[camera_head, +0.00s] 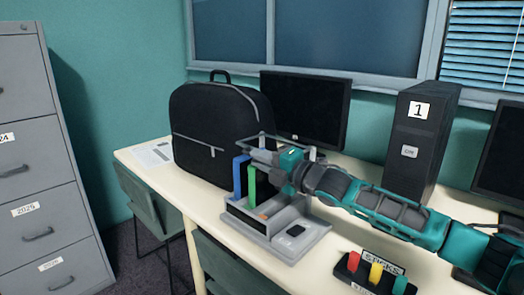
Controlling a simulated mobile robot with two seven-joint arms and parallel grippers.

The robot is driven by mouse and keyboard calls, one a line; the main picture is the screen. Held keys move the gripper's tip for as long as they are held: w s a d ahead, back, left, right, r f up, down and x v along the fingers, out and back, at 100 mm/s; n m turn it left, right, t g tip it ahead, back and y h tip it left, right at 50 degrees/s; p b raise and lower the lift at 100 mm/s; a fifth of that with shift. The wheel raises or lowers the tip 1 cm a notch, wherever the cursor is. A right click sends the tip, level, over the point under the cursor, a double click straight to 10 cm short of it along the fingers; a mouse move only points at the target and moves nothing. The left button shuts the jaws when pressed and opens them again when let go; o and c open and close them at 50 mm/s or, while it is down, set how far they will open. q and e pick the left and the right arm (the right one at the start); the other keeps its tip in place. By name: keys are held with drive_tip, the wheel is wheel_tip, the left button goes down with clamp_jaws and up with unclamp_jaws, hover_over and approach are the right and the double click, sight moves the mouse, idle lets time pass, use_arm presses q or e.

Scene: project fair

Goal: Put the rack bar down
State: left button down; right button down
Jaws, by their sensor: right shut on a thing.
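A grey rack (312,240) stands on the cream table, with a blue stick (238,177) and a green stick (251,184) upright at its left side. My right arm reaches in from the right, and my right gripper (270,157) is over the rack, close to the sticks. It is shut on the thin grey rack bar (262,136), held at about the height of the stick tops. The gripper hides part of the bar and rack, so I cannot tell whether the bar touches the rack. My left gripper is not in view.
A black backpack (212,120) stands behind the rack, left of a dark monitor (305,108). A black tower marked 1 (418,150) stands behind my arm. A black stick holder (362,278) with coloured sticks is at the front right. Papers (153,155) lie at the left end.

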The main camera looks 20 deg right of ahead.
drive_tip(key=shift+d+f, duration=0.1)
drive_tip(key=shift+f, duration=0.1)
idle(0.4)
drive_tip(key=c, duration=1.2)
unclamp_jaws()
drive_tip(key=shift+s+f, duration=0.1)
drive_tip(key=v, duration=1.2)
drive_tip(key=shift+s+b, duration=0.3)
